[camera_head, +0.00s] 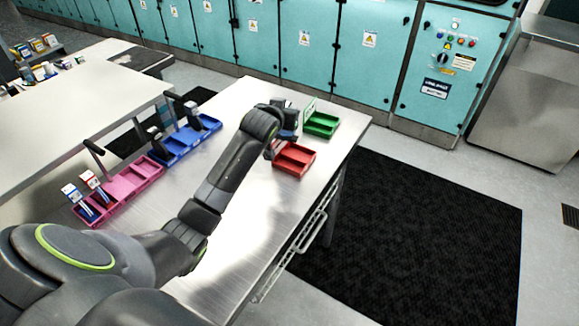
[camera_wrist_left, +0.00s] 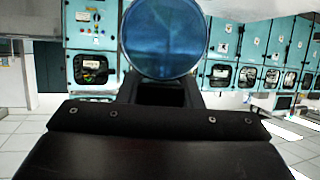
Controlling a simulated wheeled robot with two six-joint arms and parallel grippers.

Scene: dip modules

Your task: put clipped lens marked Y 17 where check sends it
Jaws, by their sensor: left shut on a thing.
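My left gripper (camera_head: 286,128) is above the table's far end, by the red tray (camera_head: 294,160) and green tray (camera_head: 321,124). The left wrist view shows a round blue lens with a dark rim (camera_wrist_left: 163,38) upright at the tip of the gripper (camera_wrist_left: 162,92), which is shut on it. No Y 17 marking is readable on it. In the head view the lens is not clear behind the arm. The red and green trays look empty. A small upright green-edged sign (camera_head: 309,109) stands by the green tray. My right gripper is out of view.
The steel table (camera_head: 240,245) is bare in front. Teal cabinets (camera_head: 360,50) line the back.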

